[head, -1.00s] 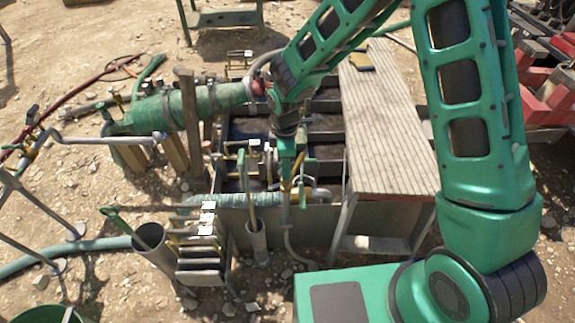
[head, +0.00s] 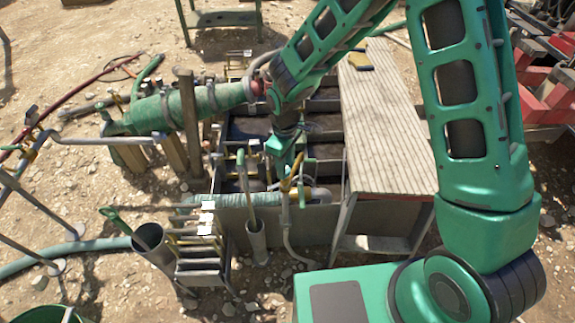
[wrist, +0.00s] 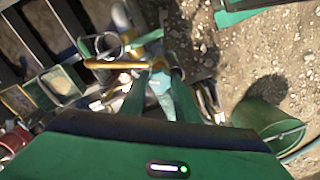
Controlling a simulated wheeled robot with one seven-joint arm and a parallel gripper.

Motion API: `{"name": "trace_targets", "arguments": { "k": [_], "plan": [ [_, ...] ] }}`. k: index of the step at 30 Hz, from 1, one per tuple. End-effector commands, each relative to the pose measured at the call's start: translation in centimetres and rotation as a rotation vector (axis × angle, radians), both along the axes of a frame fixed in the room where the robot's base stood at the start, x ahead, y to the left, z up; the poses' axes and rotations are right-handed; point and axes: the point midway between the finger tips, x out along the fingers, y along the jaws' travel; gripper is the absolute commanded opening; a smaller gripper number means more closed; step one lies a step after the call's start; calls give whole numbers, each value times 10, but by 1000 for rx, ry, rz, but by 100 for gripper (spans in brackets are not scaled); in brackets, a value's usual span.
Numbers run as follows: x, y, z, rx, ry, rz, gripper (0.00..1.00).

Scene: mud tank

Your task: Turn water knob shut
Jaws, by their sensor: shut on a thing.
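My gripper (head: 287,178) is at the front part of the mud tank (head: 322,222), beside a brass-coloured upright pipe (head: 299,172). In the wrist view, its two green fingers (wrist: 160,88) are closed around a small pale blue-grey piece (wrist: 160,82), which appears to be the water knob. A yellow-brass bar (wrist: 115,65) and a ring-shaped part lie just beyond the fingertips. In the head view my arm and the pipes hide most of the knob, so its angle cannot be told.
A ribbed wooden board (head: 385,125) covers the tank's right side. A green-wrapped pipe (head: 185,107) lies at the left. Upright tool holders (head: 155,245) and a rack stand in front. A green bucket (wrist: 268,125) shows at the right of the wrist view.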

Motion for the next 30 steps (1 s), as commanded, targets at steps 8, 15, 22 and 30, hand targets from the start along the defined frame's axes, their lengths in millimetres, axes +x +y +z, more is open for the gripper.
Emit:
{"name": "trace_targets", "arguments": {
  "k": [8, 15, 22, 30],
  "plan": [
    [4, 3, 2, 8, -11, -261, 7],
    [5, 3, 2, 9, -12, -491, 6],
    [5, 3, 2, 10, -12, -699, 7],
    [6, 3, 3, 10, -12, -892, 7]
  ]
}}
